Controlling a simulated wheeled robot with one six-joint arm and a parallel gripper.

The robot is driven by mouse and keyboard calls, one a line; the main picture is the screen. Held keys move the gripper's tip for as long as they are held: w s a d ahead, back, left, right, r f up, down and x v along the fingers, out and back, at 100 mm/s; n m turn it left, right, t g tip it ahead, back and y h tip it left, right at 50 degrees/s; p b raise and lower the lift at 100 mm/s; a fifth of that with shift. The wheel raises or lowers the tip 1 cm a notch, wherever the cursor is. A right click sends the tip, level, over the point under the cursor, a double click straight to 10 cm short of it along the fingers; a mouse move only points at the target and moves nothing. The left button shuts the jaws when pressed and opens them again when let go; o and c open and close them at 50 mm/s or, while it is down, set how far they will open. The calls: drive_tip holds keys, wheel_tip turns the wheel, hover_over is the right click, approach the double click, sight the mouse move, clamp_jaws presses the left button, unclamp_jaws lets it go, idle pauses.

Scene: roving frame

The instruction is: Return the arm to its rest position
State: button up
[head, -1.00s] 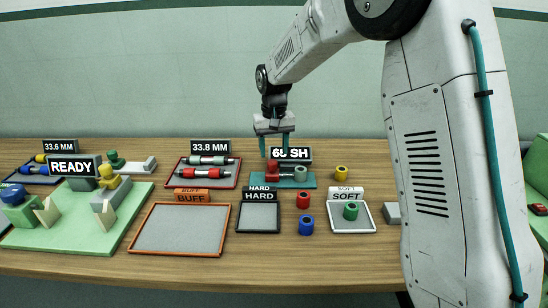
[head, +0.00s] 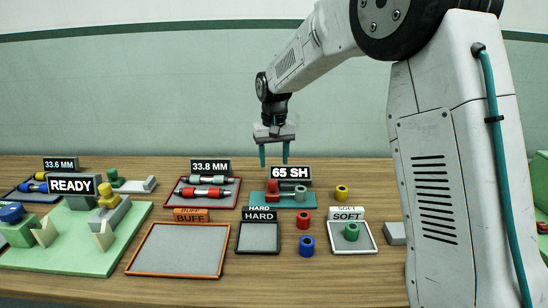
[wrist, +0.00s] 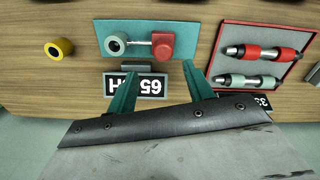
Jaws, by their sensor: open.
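My gripper (head: 273,154) is open and empty, raised above the back of the table near the 65 SH sign (head: 291,173). In the wrist view my gripper's two teal fingers (wrist: 160,85) are spread apart with nothing between them. Beyond them lies the teal plate (wrist: 110,52) with a red block (wrist: 162,46) and a grey-green ring (wrist: 115,43) on it. My white arm links reach in from the right of the head view.
A red-rimmed tray (head: 238,192) with two rollers lies left of the teal plate. The BUFF tray (head: 135,268), HARD tray (head: 238,246) and SOFT tray (head: 369,235) are in front. A yellow ring (head: 342,192), red ring (head: 304,218) and blue ring (head: 307,246) stand loose.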

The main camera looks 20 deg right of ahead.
drive_tip(key=s+d+r, duration=0.1)
drive_tip(key=s+r, duration=0.1)
drive_tip(key=s, duration=1.1)
drive_tip(key=s+d+r+t, duration=0.1)
drive_tip(key=s+d+r, duration=0.1)
drive_tip(key=s, duration=1.2)
drive_tip(key=s+d+r, duration=0.2)
drive_tip(key=s+r, duration=0.1)
drive_tip(key=s, duration=1.1)
drive_tip(key=shift+s+r+n, duration=0.15)
drive_tip(key=shift+r+n, duration=0.1)
drive_tip(key=shift+n, duration=0.05)
